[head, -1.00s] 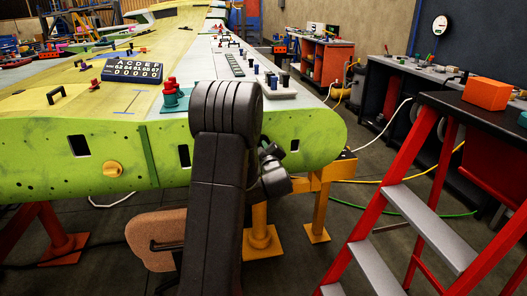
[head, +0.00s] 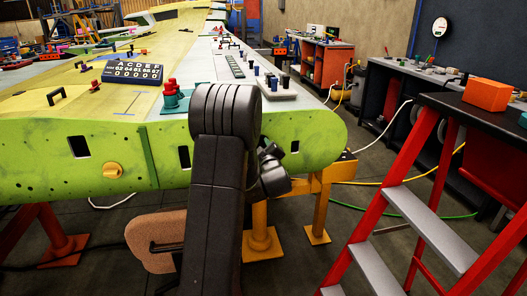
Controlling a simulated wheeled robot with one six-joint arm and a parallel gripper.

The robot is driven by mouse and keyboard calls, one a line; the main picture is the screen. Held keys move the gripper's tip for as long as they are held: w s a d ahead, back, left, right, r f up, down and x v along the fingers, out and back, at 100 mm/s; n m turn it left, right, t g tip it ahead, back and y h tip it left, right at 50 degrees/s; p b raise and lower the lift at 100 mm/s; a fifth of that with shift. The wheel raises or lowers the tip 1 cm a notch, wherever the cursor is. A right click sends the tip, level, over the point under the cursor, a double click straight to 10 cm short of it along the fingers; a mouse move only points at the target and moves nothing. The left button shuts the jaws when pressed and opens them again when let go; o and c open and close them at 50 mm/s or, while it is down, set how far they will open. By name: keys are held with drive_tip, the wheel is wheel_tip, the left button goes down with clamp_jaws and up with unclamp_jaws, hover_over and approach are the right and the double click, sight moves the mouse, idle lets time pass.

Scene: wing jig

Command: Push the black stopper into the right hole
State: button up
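My dark arm rises in front of the face, between the middle and right openings. Its dark wrist parts show just right of the arm, below and left of the right opening. My gripper's fingers cannot be made out, so I cannot tell whether they are open or hold anything.
A yellow knob (head: 112,170) sticks out of the face at left. A teal fixture with red knobs (head: 172,98) and a grey tray of dark pegs (head: 280,90) sit on the wing. A red stepladder (head: 400,195) stands close on the right; yellow stands (head: 262,240) are below.

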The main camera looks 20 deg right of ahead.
drive_tip(key=b+v, duration=0.1)
drive_tip(key=v, duration=1.2)
drive_tip(key=shift+s+a, duration=0.15)
drive_tip(key=shift+s, duration=0.2)
drive_tip(key=shift+r, duration=0.1)
drive_tip(key=p+x, duration=0.1)
drive_tip(key=x, duration=1.1)
drive_tip(key=shift+w, duration=0.35)
drive_tip(key=shift+w, duration=0.1)
